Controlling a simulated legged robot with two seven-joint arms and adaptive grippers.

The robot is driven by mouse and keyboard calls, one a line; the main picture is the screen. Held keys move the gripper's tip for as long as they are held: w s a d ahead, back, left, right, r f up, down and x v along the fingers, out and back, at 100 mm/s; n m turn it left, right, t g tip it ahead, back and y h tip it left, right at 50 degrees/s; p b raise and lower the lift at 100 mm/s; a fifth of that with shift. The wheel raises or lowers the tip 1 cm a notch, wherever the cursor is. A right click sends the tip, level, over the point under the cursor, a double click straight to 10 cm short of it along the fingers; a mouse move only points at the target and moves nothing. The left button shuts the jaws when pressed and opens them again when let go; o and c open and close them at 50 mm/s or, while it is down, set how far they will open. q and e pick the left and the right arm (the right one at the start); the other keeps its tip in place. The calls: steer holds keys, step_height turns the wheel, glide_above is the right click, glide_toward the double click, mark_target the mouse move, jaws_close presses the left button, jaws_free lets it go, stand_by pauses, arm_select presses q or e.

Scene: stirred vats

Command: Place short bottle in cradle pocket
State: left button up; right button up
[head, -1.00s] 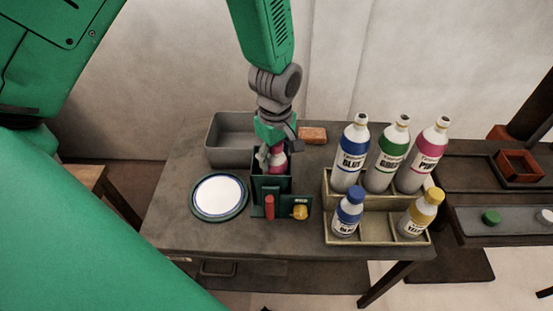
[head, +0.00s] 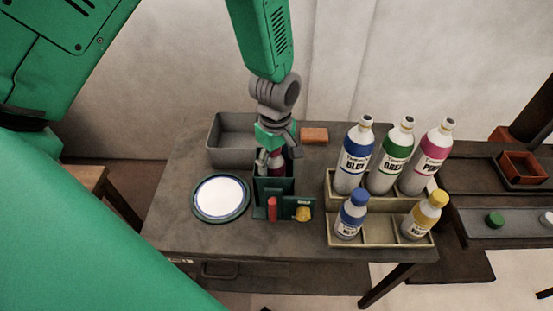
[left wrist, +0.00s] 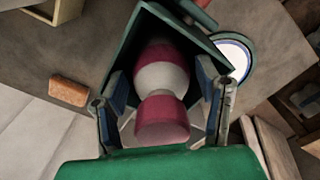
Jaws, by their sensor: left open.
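The short bottle, white with a maroon cap and maroon band, is in the left wrist view (left wrist: 160,75). It stands inside the green box-shaped cradle pocket (left wrist: 118,55), its cap towards the camera. In the head view the pocket (head: 273,187) is on the table's left half, and only a dark pink bit of the bottle shows above it. My left gripper (head: 272,158) is over the pocket, fingers pointing down. In the left wrist view its fingers (left wrist: 161,85) are open, one on each side of the bottle, with gaps beside the cap. The bottle's base is hidden. My right gripper is not in view.
A grey bin (head: 232,140) and an orange block (head: 314,135) are behind the pocket. A round white plate (head: 221,197) is to its left. A red peg (head: 272,208) and yellow knob (head: 303,214) are in front. A beige rack (head: 381,232) with several bottles stands right.

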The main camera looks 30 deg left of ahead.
arm_select(q)
steer(key=shift+w+a+r, duration=0.1)
steer(key=shift+a+r, duration=0.05)
steer(key=shift+r, duration=0.15)
step_height(320, 180, up, 11)
steer(key=shift+r, duration=0.2)
steer(key=shift+a, duration=0.15)
